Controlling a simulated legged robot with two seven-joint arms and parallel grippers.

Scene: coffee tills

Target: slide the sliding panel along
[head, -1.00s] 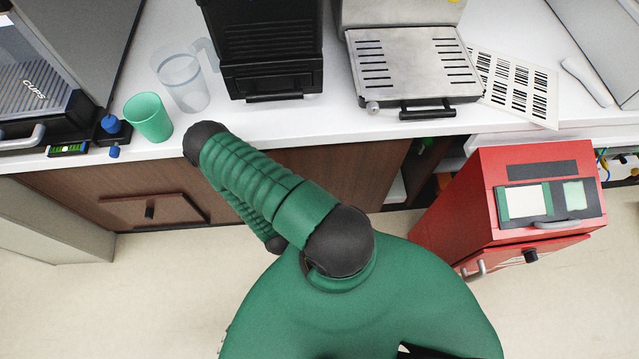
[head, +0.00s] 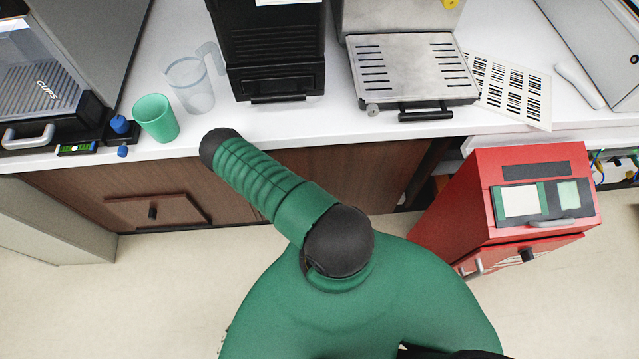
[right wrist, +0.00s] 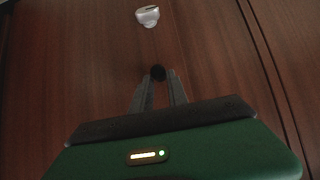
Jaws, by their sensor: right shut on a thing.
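The sliding panel (head: 345,175) is a brown wooden front under the white counter in the head view. Its right edge stands beside a narrow dark gap. In the right wrist view the wood (right wrist: 215,60) fills the picture. My right gripper (right wrist: 158,80) is shut on a small dark knob (right wrist: 158,71) on this wood. A pale grey fitting (right wrist: 148,15) sits on the wood beyond the knob. In the head view the right gripper is hidden. My left gripper is not in view.
A red cabinet (head: 450,205) stands on the floor right of the gap. A brown flap with a knob (head: 152,212) is at the left. A green cup (head: 157,119), a clear jug (head: 190,86) and machines stand on the counter (head: 300,118). Pale floor is clear at the left.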

